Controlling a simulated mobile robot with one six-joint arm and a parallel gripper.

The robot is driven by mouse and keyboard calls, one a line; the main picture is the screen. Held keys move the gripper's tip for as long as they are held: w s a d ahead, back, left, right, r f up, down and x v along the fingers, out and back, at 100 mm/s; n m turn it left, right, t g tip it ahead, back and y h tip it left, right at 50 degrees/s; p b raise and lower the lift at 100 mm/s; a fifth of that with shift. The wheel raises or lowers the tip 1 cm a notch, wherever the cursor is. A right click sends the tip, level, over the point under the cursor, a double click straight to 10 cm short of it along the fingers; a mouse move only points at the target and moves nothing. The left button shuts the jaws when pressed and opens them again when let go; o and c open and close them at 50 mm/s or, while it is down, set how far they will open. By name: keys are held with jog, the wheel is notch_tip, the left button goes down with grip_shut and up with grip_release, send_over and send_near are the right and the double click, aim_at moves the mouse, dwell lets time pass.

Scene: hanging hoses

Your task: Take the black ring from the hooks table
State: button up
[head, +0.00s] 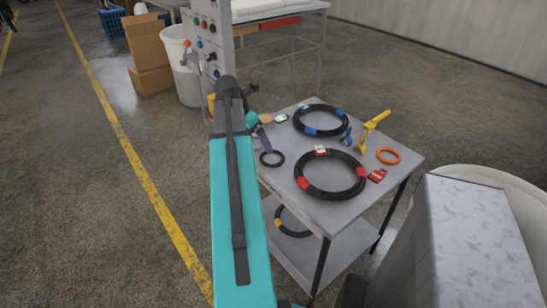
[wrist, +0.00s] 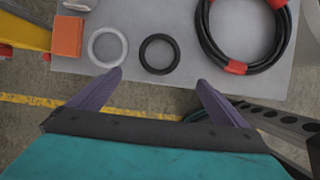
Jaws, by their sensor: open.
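The black ring (head: 272,166) lies flat near the left edge of the grey metal table (head: 320,212) in the head view. In the wrist view the black ring (wrist: 143,55) is near the table edge, just beyond the fingertips and roughly centred between them. My gripper (wrist: 160,78) is open and empty, its two purple fingers apart on either side. In the head view my gripper (head: 263,137) hangs close to the ring, with my arm hiding part of it. Its height above the table is hard to tell.
A pale ring (wrist: 92,47) lies left of the black ring. A red-taped black hose coil (head: 331,194) lies to its right. A blue-taped coil (head: 321,132), an orange ring (head: 398,155) and a yellow-handled tool (head: 375,122) share the tabletop. Another coil (head: 293,234) lies on the lower shelf.

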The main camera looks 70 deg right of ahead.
send_over(263, 162)
jog(key=shift+f+p, duration=0.4)
jog(key=shift+f, duration=2.75)
jog(key=shift+d+f, duration=0.1)
jog(key=shift+p+x, duration=0.8)
jog(key=shift+x, duration=1.65)
jog(key=shift+c, duration=0.2)
jog(key=c, duration=1.1)
